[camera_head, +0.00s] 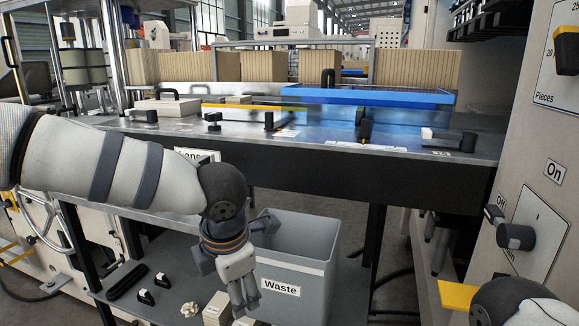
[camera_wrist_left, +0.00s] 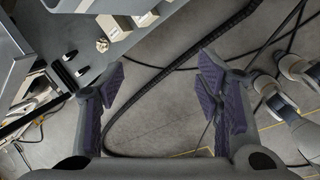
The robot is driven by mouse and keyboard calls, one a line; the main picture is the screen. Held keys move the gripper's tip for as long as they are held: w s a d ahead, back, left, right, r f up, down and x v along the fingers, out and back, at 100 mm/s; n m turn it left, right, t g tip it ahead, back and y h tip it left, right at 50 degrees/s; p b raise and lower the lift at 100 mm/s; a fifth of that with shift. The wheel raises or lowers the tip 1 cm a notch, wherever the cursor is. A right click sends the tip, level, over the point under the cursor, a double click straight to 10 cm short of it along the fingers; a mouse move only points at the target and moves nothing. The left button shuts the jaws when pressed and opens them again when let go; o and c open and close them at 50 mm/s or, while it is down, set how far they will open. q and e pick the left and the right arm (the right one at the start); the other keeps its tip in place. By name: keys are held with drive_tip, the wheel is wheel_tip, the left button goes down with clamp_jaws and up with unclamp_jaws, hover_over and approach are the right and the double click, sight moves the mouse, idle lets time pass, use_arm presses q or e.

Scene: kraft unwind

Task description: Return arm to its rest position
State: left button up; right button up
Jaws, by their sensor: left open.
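My left arm comes in from the left in the head view, bent at a dark joint. My left gripper (camera_head: 243,292) points down in front of the grey bin labelled Waste (camera_head: 310,262), below the metal table's height. In the left wrist view my left gripper (camera_wrist_left: 162,85) has its two purple-padded fingers wide apart. Nothing is between them but a view of the grey floor and a black cable. A dark rounded part of my right arm shows at the lower right of the head view; its gripper is not seen.
The metal table (camera_head: 300,168) carries a blue tray (camera_head: 370,96) and several black-handled tools. A lower shelf (camera_head: 175,292) holds small black items and pale blocks. A control panel (camera_head: 540,215) with a knob (camera_head: 515,236) stands at right. Black cables (camera_wrist_left: 185,62) lie on the floor.

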use_arm(q)
drive_tip(key=s+a+f+m+y, duration=0.1)
drive_tip(key=s+a+f+m, duration=0.15)
drive_tip(key=f, duration=0.45)
drive_tip(key=s+a+f+m+y, duration=0.1)
drive_tip(key=s+a+f+m, duration=0.1)
drive_tip(key=a+f+m, duration=0.3)
drive_tip(key=s+a+f+m+p, duration=0.1)
drive_tip(key=s+f+m, duration=0.7)
drive_tip(key=s+f, duration=0.4)
drive_tip(key=s+a+m+g+h, duration=0.1)
drive_tip(key=s+a+m+g, duration=0.1)
drive_tip(key=s, duration=1.1)
drive_tip(key=s+a+m+g+h, duration=0.1)
drive_tip(key=s+m+g, duration=0.3)
drive_tip(key=s, duration=0.9)
drive_tip(key=a+m, duration=0.1)
drive_tip(key=m, duration=0.2)
drive_tip(key=shift+s+a+f+h+p, duration=0.2)
drive_tip(key=shift+h+p, duration=0.1)
drive_tip(key=shift+p, duration=0.1)
use_arm(e)
drive_tip(key=w+r, duration=0.1)
drive_tip(key=w+r+t, duration=0.1)
drive_tip(key=shift+w+r, duration=0.2)
drive_tip(key=shift+w, duration=0.1)
use_arm(q)
drive_tip(key=shift+w, duration=0.15)
